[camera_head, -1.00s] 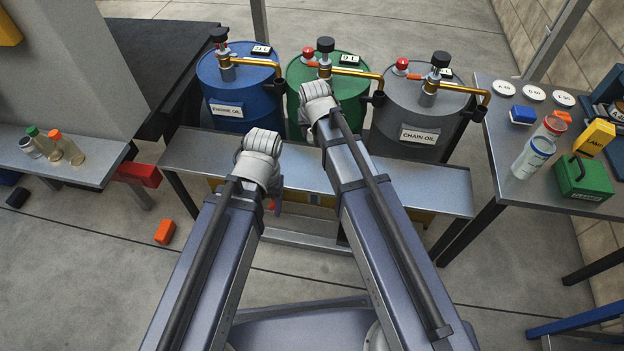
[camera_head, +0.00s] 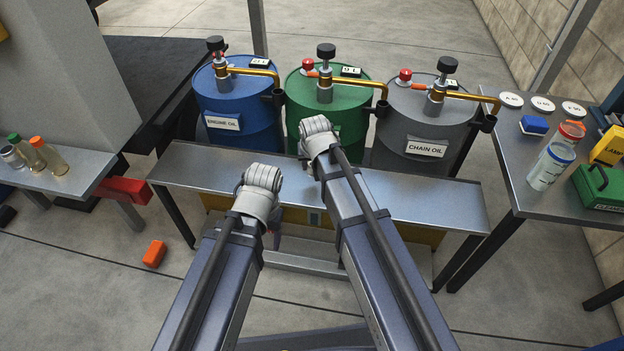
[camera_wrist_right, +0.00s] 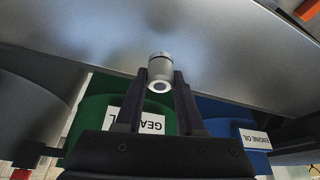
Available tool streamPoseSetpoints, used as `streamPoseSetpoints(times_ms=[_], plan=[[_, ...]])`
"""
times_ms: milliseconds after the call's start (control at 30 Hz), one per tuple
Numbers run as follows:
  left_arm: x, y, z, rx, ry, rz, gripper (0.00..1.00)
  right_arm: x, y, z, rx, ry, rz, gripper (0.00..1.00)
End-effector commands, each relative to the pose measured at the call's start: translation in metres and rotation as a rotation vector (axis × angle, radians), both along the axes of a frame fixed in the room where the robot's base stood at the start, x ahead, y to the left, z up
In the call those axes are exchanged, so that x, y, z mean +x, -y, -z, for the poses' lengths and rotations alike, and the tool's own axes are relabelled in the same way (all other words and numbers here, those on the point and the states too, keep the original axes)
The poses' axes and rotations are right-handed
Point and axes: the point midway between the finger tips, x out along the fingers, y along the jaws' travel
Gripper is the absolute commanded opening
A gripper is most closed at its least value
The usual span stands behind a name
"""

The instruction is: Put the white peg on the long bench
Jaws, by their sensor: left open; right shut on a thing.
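The long bench (camera_head: 430,201) is a narrow grey metal bench in front of the three drums in the head view. In the right wrist view its surface (camera_wrist_right: 80,30) fills the top. My right gripper (camera_wrist_right: 160,82) is shut on a short pale cylinder, which looks like the white peg (camera_wrist_right: 160,66). Its round end with a dark hole faces the camera. The bench surface is behind it; I cannot tell whether they touch. In the head view my right arm hides the peg and jaws. My left gripper (camera_head: 275,236) is open, mostly hidden below its wrist, near the bench's front edge.
Blue (camera_head: 235,105), green (camera_head: 340,100) and grey (camera_head: 425,125) drums with brass taps stand behind the bench. A side table (camera_head: 520,180) at right holds jars and a green box. A left shelf (camera_head: 85,170) holds bottles. An orange block (camera_head: 154,254) lies on the floor.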

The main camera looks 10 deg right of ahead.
Motion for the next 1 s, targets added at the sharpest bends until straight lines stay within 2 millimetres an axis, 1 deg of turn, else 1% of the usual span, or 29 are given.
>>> streamPoseSetpoints(times_ms=[67,167,400,467,733,900,933,1000], plan=[[0.0,0.0,-0.001,0.0,0.0,0.0,0.68,0.0,0.0,-0.001,0.0,0.0,0.0,0.0],[0.0,0.0,0.004,0.001,0.0,0.0,0.68,0.0,0.0,0.004,0.0,0.0,0.0,0.0],[0.0,0.0,0.033,0.001,0.001,0.004,0.68,0.0,0.0,0.033,0.0,0.0,0.0,0.0],[0.0,0.0,0.038,-0.001,0.001,0.005,0.68,0.0,0.0,0.038,0.0,0.0,0.0,0.0],[0.0,0.0,0.036,-0.001,0.001,0.006,0.68,0.0,0.0,0.036,0.0,0.0,0.0,0.0],[0.0,0.0,0.041,-0.002,0.001,0.006,0.68,0.0,0.0,0.041,0.0,0.0,0.0,0.0],[0.0,0.0,0.04,-0.002,0.001,0.006,0.68,0.0,0.0,0.04,0.0,0.0,0.0,0.4],[0.0,0.0,0.039,-0.002,0.001,0.006,0.68,0.0,0.0,0.039,0.0,0.0,0.0,0.48]])
